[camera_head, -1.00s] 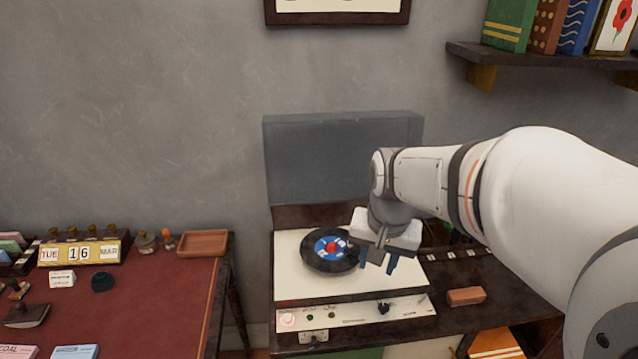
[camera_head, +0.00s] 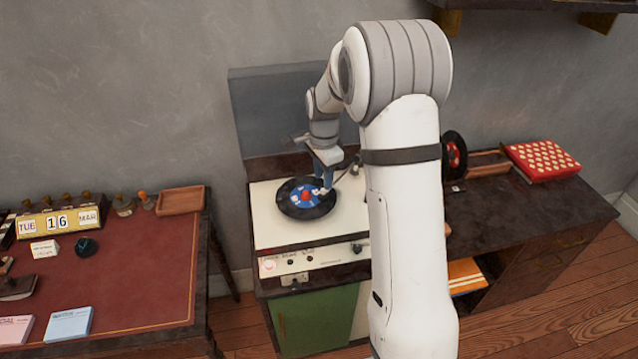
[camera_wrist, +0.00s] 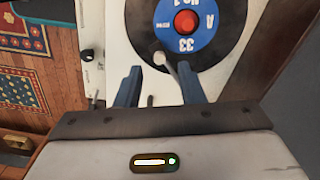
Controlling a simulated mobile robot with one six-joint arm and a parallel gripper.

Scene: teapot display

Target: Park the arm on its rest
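The turntable (camera_head: 275,232) has a white top, and a black record (camera_head: 291,209) with a blue label and red centre lies on it. The record also shows in the wrist view (camera_wrist: 228,48). My gripper (camera_head: 322,188) points down at the record's right side. In the wrist view my gripper (camera_wrist: 159,70) has its two blue fingers apart. A small grey piece, seemingly the head of the tonearm (camera_wrist: 159,58), shows between the fingertips, over the record's edge. I cannot tell whether the fingers touch it. The arm rest is not clearly visible; my arm hides part of the turntable's right side.
The turntable's grey lid (camera_head: 265,115) stands open behind. A front panel with knobs (camera_head: 310,258) runs along its near edge. A red-topped desk (camera_head: 130,265) with a calendar and stamps is at the left. A red dotted box (camera_head: 543,160) lies on the cabinet at the right.

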